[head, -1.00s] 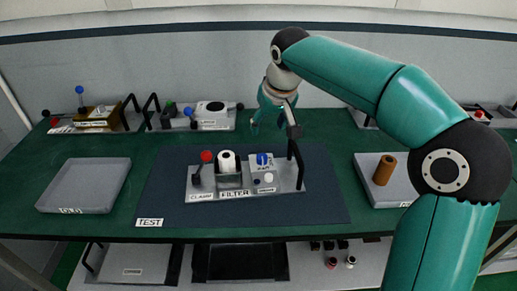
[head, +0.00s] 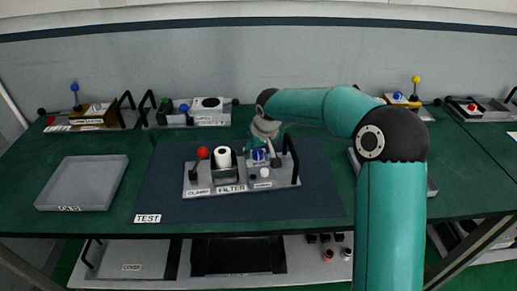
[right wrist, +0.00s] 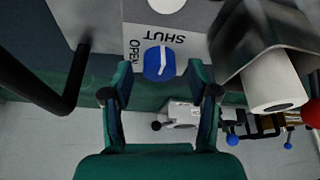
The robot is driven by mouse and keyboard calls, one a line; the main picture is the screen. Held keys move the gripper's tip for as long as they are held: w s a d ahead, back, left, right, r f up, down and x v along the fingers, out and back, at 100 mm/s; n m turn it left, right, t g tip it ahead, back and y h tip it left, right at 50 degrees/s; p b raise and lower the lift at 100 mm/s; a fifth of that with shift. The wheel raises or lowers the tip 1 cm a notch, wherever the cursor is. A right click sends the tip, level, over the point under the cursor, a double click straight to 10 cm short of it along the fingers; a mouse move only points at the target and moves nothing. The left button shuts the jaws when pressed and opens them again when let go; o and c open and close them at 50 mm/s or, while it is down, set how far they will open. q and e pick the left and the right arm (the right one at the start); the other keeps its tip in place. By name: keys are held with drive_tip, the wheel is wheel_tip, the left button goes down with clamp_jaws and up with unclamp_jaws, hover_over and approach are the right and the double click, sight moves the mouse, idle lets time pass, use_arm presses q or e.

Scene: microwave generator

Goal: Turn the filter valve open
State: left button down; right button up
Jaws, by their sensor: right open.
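The filter valve is a blue round knob (head: 258,155) with a white stripe, on the right part of the grey FILTER unit (head: 214,189). In the right wrist view the knob (right wrist: 158,63) sits beside the words OPEN and SHUT, its stripe pointing roughly toward SHUT. My right gripper (right wrist: 160,78) is open, its two fingers on either side of the knob's line; I cannot tell whether they touch it. In the head view my right gripper (head: 265,142) is just behind and above the knob and partly hidden. My left gripper is not in view.
A white filter cylinder (head: 222,156) and a red-balled clamp lever (head: 202,153) stand left of the knob. A black handle (head: 291,160) rises close on its right. The grey tray (head: 82,183) at left is empty. The dark TEST mat (head: 310,205) is bare at right.

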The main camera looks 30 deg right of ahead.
drive_tip(key=shift+f, duration=0.2)
drive_tip(key=c, duration=1.1)
drive_tip(key=shift+d, duration=0.2)
clamp_jaws()
drive_tip(key=shift+a, duration=0.1)
